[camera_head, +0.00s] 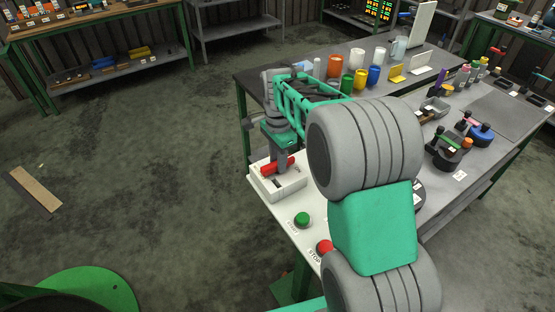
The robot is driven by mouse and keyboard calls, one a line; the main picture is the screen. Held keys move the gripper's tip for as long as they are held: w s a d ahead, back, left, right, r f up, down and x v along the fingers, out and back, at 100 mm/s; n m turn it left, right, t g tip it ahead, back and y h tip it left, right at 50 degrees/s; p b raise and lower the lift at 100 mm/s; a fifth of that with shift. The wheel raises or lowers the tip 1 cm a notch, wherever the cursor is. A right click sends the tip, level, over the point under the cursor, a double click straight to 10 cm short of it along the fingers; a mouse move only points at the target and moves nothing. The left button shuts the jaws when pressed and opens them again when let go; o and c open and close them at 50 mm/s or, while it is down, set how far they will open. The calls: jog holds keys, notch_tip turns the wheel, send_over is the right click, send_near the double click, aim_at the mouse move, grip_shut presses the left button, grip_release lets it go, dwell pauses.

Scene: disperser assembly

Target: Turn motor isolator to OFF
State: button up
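The motor isolator is a white box (264,186) at the left corner of the white control panel, with a red bar-shaped handle (270,170) on top. The handle lies slanted, its right end higher in the picture. Small markings show beside it, too small to read surely. My gripper (281,166) points down at the handle, its fingers touching or just in front of it. The finger gap is hidden, so I cannot tell whether it grips the handle.
A green START button (302,220) and a red STOP button (324,247) sit on the panel (285,210) nearer me. My arm covers much of the bench. Several coloured cups and tools stand behind on the grey bench (505,112). The floor at left is mostly clear.

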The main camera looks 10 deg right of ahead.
grip_shut()
jog(key=shift+n, duration=0.4)
jog(key=n, duration=0.2)
jog(key=shift+n, duration=0.4)
jog(key=n, duration=0.4)
jog(key=shift+b, duration=0.4)
jog(key=n, duration=0.5)
jog(key=shift+n, duration=2.7)
